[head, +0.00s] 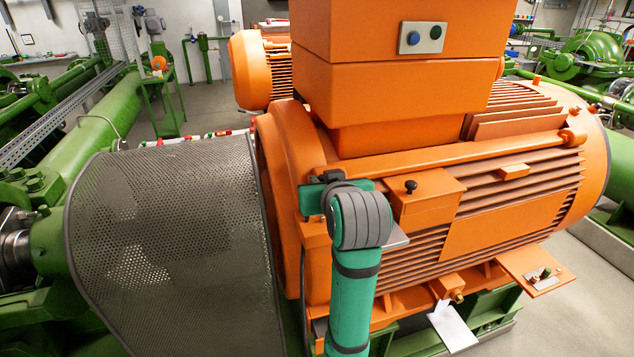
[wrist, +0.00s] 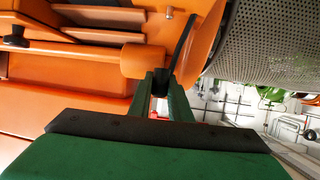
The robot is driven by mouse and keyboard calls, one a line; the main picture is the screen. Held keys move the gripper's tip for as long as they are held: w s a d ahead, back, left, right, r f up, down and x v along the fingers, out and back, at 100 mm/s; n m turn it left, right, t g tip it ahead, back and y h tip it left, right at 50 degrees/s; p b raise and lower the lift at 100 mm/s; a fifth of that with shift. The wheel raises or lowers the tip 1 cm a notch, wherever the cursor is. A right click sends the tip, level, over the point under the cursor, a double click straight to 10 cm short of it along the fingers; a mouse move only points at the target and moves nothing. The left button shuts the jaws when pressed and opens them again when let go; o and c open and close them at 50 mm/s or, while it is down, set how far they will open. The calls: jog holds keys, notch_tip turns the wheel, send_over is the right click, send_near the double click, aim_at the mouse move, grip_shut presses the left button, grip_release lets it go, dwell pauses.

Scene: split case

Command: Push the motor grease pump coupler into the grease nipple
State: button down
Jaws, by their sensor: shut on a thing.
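My gripper (head: 328,190) is at the near left end of the large orange motor (head: 420,130), in front of its end shield. In the wrist view my gripper (wrist: 162,78) has its two green fingers shut on a small dark piece at the tips, which I take to be the pump coupler (wrist: 161,77). The tips are right beside a round orange boss (wrist: 143,60) on the motor. I cannot make out the grease nipple. I cannot tell whether the coupler touches anything. In the head view my arm and gripper hide much of this spot.
A perforated grey guard (head: 170,230) stands just left of the gripper; it also shows in the wrist view (wrist: 275,45). An orange box with a black knob (head: 411,187) sits to the right.

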jog(key=shift+s, duration=0.1)
jog(key=shift+f, duration=2.9)
jog(key=shift+f, duration=1.4)
dwell(0.7)
dwell(0.3)
jog(key=c, duration=1.6)
grip_release()
jog(key=shift+o, duration=0.2)
jog(key=shift+d, duration=0.1)
jog(key=v, duration=1)
jog(key=shift+s+r, duration=0.2)
jog(key=shift+s, duration=0.15)
